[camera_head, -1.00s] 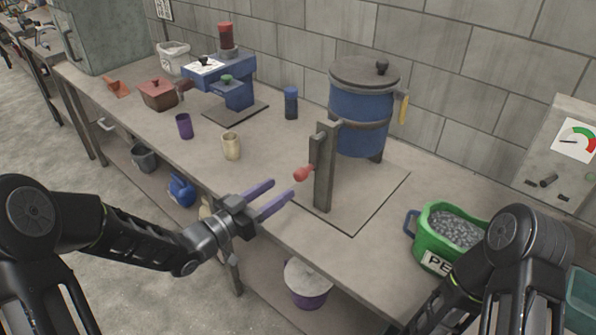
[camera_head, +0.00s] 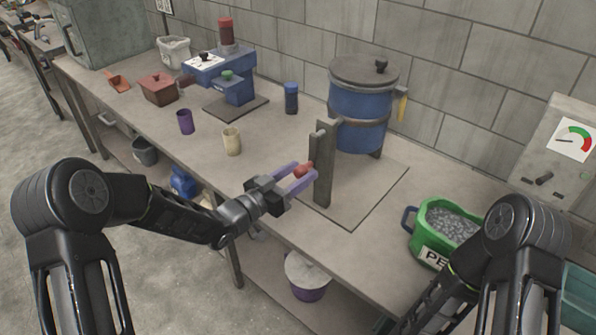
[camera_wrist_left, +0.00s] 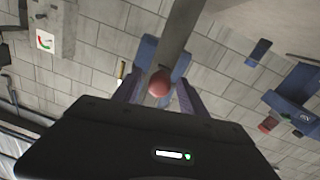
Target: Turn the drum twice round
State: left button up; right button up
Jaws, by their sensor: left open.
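The drum (camera_head: 357,106) is a blue cylinder with a grey lid, standing on a stand at the back right of the bench. A grey upright post (camera_head: 322,170) stands in front of it. A red knob (camera_head: 302,170) sticks out on the left side of the post. My left gripper (camera_head: 297,175) is open, with its purple fingers on either side of the red knob. In the left wrist view the red knob (camera_wrist_left: 159,84) shows between the two fingers, with the post behind it; I cannot tell if they touch it. My right gripper is out of view.
A green bucket (camera_head: 421,232) of grey pellets stands at the bench's right. A cream cup (camera_head: 232,142), a purple cup (camera_head: 185,122) and a blue press (camera_head: 235,88) stand to the left. A gauge box (camera_head: 555,165) is at the far right. The bench between cups and post is clear.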

pick_arm(q)
grip_shut()
dwell(0.5)
dwell(0.9)
